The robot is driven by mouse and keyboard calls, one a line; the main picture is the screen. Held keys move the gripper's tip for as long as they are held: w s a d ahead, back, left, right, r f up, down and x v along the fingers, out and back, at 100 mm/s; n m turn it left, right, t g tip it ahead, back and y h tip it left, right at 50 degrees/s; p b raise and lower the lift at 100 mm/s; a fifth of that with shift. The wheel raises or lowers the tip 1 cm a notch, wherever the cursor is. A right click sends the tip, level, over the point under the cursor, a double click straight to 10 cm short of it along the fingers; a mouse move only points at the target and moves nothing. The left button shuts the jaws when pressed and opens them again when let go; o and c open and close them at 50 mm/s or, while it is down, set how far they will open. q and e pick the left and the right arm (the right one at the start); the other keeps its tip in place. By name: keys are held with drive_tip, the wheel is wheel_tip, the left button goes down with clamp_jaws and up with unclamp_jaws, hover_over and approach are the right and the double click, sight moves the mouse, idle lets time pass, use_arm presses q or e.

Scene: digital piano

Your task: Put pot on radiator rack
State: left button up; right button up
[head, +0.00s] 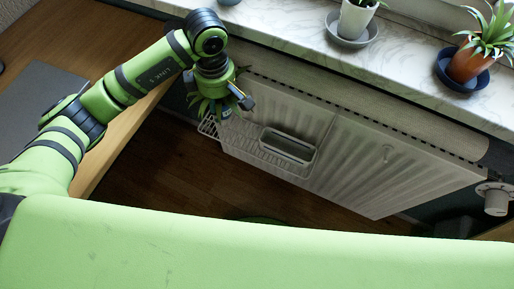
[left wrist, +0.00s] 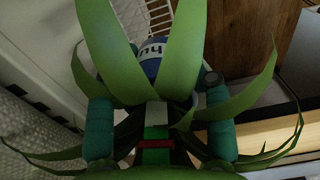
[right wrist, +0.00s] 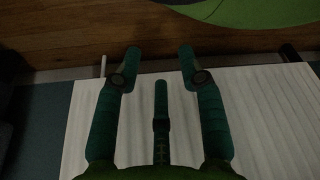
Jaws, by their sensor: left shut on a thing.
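My left gripper (head: 240,98) is shut on a potted plant with long green leaves (head: 203,106), above the left end of the radiator. The leaves (left wrist: 105,45) cover much of the left wrist view. A blue and white lettered surface (left wrist: 151,58) shows between them; I cannot tell if it belongs to the held pot. The white wire radiator rack (head: 210,126) hangs on the radiator front, below the plant; part of it (left wrist: 182,15) shows in the left wrist view. My right gripper (right wrist: 159,55) is open and empty over the white ribbed radiator.
A white rectangular container (head: 288,145) sits in the rack. The radiator (head: 385,165) runs below a marble sill (head: 410,72) with potted plants, including an orange-brown pot (head: 468,65). A wooden desk (head: 75,40) stands at left. My green arm blocks the foreground.

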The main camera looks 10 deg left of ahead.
sight(223, 113)
use_arm(q)
wheel_tip(223, 113, down, 4)
drive_tip(key=shift+f+n+b, duration=0.1)
drive_tip(key=shift+n+b, duration=0.35)
drive_tip(key=shift+n, duration=0.65)
wheel_tip(223, 113, down, 5)
drive_tip(key=shift+s+f, duration=0.1)
drive_tip(key=shift+f, duration=0.05)
wheel_tip(223, 113, down, 4)
drive_tip(key=shift+f, duration=0.1)
use_arm(e)
drive_tip(key=w+f, duration=0.1)
drive_tip(key=w, duration=0.1)
drive_tip(key=shift+w+a+f+t, duration=0.15)
drive_tip(key=shift+w+f+t, duration=0.15)
drive_tip(key=shift+f, duration=0.05)
use_arm(q)
drive_tip(key=shift+f, duration=0.15)
use_arm(e)
drive_tip(key=shift+f, duration=0.1)
use_arm(q)
drive_tip(key=o, duration=1.4)
use_arm(e)
drive_tip(key=shift+w, duration=0.2)
